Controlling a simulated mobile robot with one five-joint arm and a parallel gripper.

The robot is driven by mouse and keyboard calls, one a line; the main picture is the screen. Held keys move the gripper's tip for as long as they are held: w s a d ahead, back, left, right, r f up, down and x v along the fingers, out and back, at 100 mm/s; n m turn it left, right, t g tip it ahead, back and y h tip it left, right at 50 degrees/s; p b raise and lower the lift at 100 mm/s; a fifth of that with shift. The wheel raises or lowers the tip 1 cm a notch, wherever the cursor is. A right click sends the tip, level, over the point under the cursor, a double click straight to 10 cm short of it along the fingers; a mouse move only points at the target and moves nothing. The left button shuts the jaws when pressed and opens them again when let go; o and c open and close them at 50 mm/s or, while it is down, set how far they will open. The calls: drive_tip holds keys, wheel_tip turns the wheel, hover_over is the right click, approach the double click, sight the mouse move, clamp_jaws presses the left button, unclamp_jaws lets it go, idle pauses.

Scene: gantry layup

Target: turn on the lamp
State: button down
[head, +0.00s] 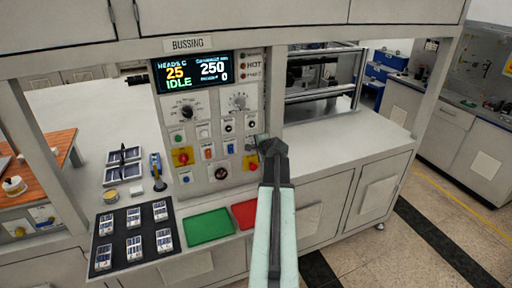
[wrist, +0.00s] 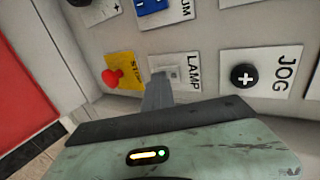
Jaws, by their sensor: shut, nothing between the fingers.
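The lamp switch (wrist: 168,71) is a small pale switch on a white plate marked LAMP. In the wrist view it sits between the red STOP button (wrist: 113,77) on yellow and the black JOG button (wrist: 243,76). My gripper (wrist: 158,88) is shut and empty, its tip right in front of the lamp plate's lower part. I cannot tell whether it touches. In the head view my gripper (head: 272,147) is at the right edge of the control panel (head: 208,107), beside the small lamp plate (head: 251,143). The switch's position is too small to tell.
A display (head: 193,73) reading IDLE tops the panel, above dials and several buttons. Below are a green mat (head: 209,227), a red mat (head: 245,214) and a black tray (head: 103,264) of small parts. An open bay with metal rails (head: 320,94) lies to the right.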

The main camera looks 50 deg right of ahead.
drive_tip(key=shift+w+d+r, duration=0.15)
drive_tip(key=shift+w+r, duration=0.05)
drive_tip(key=shift+r, duration=0.4)
drive_tip(key=p+v, duration=0.6)
drive_tip(key=v, duration=0.7)
drive_tip(key=shift+s+a+f+p, duration=0.25)
drive_tip(key=shift+s+p, duration=0.15)
drive_tip(key=shift+s, duration=0.1)
